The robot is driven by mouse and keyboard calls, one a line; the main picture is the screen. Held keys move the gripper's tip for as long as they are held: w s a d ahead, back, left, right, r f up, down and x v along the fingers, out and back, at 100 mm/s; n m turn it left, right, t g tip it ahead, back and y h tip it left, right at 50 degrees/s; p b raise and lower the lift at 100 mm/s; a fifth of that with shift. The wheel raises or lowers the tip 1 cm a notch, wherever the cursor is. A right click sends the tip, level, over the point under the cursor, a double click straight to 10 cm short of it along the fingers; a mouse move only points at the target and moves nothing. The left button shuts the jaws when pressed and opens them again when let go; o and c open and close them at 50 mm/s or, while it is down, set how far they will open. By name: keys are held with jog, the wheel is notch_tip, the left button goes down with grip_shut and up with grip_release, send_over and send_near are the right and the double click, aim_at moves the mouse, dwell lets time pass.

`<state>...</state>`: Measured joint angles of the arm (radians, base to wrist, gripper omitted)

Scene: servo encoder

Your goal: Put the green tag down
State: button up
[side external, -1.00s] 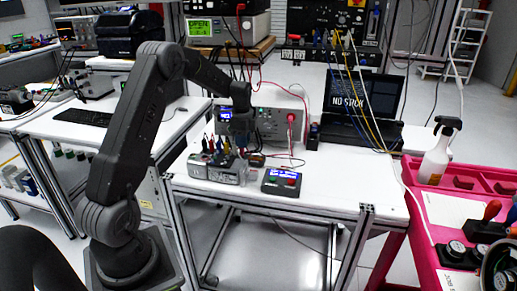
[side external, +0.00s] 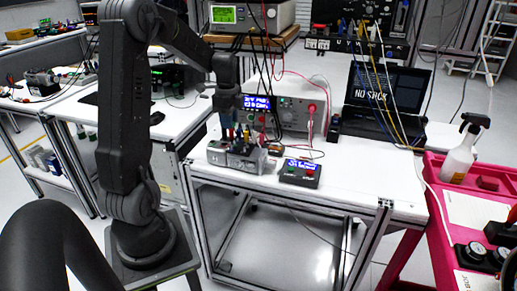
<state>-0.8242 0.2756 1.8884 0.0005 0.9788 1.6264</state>
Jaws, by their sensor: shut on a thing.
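My gripper (side external: 227,108) points down over the left part of the white bench, in front of the grey instrument. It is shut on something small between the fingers. The green tag cannot be made out clearly at this size. Below the gripper is a grey box (side external: 242,160) with several coloured plugs or leads standing up from its top. The gripper's tips are close above these leads; I cannot tell whether they touch.
A black box with a blue display (side external: 300,172) lies right of the grey box. A grey instrument (side external: 290,100) stands behind, with red leads. A laptop (side external: 388,100) stands at the back right. The white bench (side external: 370,190) is clear at the front right.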

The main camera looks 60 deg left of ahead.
send_over(259, 152)
jog(key=f, duration=0.5)
jog(key=shift+s+d+f, duration=0.1)
jog(key=shift+s+f, duration=0.1)
jog(key=shift+f, duration=2.05)
jog(key=shift+f, duration=0.1)
jog(key=o, duration=0.9)
